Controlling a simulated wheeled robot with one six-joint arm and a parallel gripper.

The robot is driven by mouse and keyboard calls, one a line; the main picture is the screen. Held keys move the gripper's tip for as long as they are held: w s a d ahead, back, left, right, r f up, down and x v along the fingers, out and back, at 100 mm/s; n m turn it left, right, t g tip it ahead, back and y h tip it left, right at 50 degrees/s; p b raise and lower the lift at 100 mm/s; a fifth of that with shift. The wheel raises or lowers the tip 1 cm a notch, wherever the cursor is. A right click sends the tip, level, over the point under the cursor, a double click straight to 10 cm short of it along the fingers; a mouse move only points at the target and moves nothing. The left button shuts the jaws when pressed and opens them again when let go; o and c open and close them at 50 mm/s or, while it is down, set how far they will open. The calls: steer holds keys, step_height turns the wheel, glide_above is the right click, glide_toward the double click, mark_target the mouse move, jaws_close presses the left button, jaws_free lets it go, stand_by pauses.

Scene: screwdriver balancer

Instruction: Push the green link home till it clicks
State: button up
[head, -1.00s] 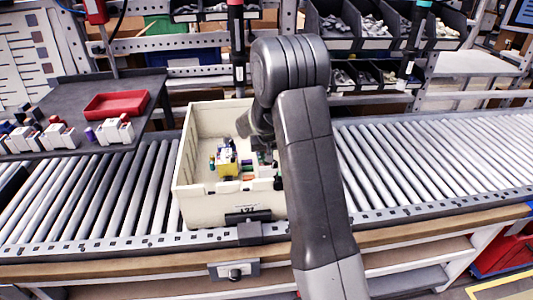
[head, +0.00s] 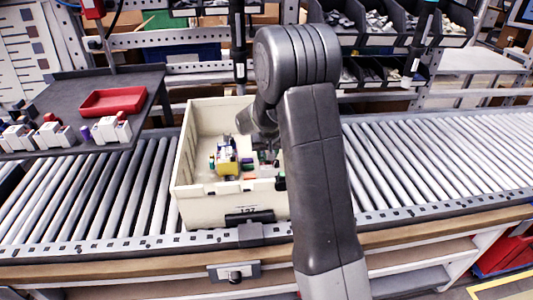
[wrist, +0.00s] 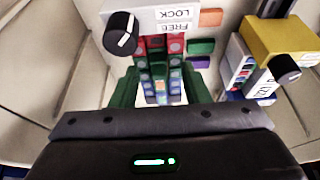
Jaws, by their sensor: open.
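In the wrist view, a white unit (wrist: 152,20) marked FREE and LOCK carries a black knob (wrist: 122,33). Below it run narrow columns of red and green parts (wrist: 158,66). A small green block (wrist: 201,46) lies right of these columns; I cannot tell which green part is the link. My gripper (wrist: 160,92) is open, with green finger-like parts on either side of the columns. I cannot tell whether it touches them. In the head view my arm hides most of this spot.
The cream tote (head: 198,203) stands on the roller conveyor (head: 425,160); its walls surround my gripper. A yellow-topped unit (wrist: 285,37) with a black knob stands at right in the wrist view. Orange (wrist: 210,17) and purple (wrist: 200,62) blocks lie nearby. A red tray (head: 113,102) sits on the side table.

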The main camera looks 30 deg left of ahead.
steer(key=v, duration=1.2)
steer(key=shift+r, duration=0.45)
steer(key=shift+w, duration=0.1)
